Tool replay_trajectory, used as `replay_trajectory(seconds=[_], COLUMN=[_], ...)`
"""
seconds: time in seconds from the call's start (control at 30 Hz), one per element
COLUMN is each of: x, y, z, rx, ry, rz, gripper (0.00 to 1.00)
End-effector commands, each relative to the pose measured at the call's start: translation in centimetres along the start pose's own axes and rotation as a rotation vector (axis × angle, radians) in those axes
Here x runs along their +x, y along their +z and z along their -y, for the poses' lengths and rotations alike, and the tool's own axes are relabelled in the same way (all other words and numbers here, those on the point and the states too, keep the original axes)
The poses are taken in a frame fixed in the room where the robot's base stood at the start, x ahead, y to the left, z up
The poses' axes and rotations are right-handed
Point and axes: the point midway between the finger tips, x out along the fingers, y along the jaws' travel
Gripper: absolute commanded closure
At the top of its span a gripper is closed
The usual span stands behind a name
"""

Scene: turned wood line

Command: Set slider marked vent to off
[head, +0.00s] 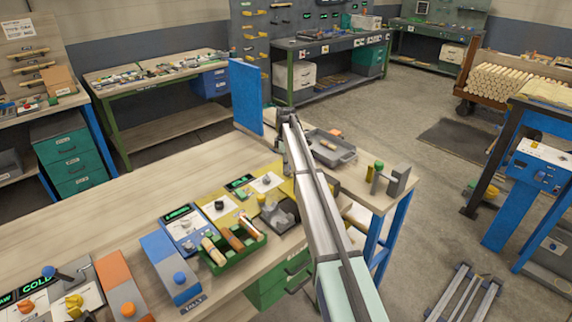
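No label reading vent can be made out in the head view, so I cannot tell which control is the vent slider. On the bench are a blue and grey box with a blue knob (179,278), an orange and grey box with an orange knob (128,309), and white-faced panels with dark knobs, one of them the panel (218,208) on a yellow plate. Their settings are too small to read. My arm reaches from the bottom across the bench's right part and covers some of it. Its far end is small and dark; no gripper fingers can be made out.
A green tray (252,246) of wooden pieces stands among the panels. A blue upright board (246,98) stands at the bench's far edge, with a grey tray (334,151) to its right. The wooden bench top (90,225) is bare at left.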

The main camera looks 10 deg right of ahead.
Motion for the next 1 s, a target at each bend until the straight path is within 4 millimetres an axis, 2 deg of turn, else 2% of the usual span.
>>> replay_trajectory(seconds=[0.17, 0.5, 0.83, 0.87, 0.9, 1.0], x=[0.1, 0.1, 0.1, 0.1, 0.1, 0.1], y=[0.5, 5.0, 5.4, 5.4, 5.4, 5.4], z=[0.6, 5.2, 5.5, 5.5, 5.5, 5.5], rx=[0.001, 0.001, 0.001, 0.001, 0.001, 0.001], ry=[-0.001, -0.002, -0.007, -0.008, -0.007, -0.006], rz=[0.000, 0.000, 0.003, 0.003, 0.003, 0.003], gripper=[1.00, 1.00, 1.00, 0.56, 0.42, 0.41])
